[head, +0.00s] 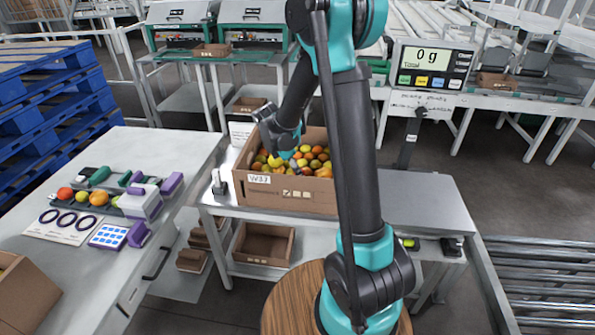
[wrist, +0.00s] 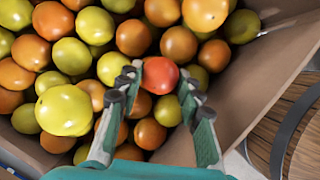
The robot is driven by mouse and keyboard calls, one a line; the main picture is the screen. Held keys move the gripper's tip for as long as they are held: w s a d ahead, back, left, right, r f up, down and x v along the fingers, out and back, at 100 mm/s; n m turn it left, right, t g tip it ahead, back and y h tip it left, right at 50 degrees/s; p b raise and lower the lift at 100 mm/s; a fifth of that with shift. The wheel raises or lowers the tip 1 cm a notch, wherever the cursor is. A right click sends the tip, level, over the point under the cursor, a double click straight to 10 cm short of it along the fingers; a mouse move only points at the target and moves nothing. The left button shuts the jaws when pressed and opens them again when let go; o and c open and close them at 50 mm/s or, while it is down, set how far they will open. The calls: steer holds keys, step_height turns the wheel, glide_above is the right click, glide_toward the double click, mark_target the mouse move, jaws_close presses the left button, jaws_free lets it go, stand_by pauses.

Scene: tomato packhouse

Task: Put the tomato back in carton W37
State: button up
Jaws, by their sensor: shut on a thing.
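Carton W37 (head: 287,195) is a brown cardboard box on the metal bench, its label facing the front. It holds many tomatoes in orange, yellow and green; its wall also shows in the wrist view (wrist: 262,85). My gripper (head: 285,152) reaches down into the carton's opening. In the wrist view my gripper (wrist: 160,82) has its two green fingers closed on a red tomato (wrist: 160,74). The tomato is among or just above the others; I cannot tell if it touches them. It cannot be made out in the head view.
A scale display (head: 432,68) reads 0 g at the right of the bench. A white table (head: 170,150) at left bears tomatoes in a row and purple-and-white instruments. An empty carton (head: 263,243) sits on the lower shelf. A roller conveyor (head: 545,285) runs at right.

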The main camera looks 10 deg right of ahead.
steer(key=o, duration=0.9)
steer(key=c, duration=0.4)
steer(key=shift+o, duration=0.2)
steer(key=shift+r, duration=3.45)
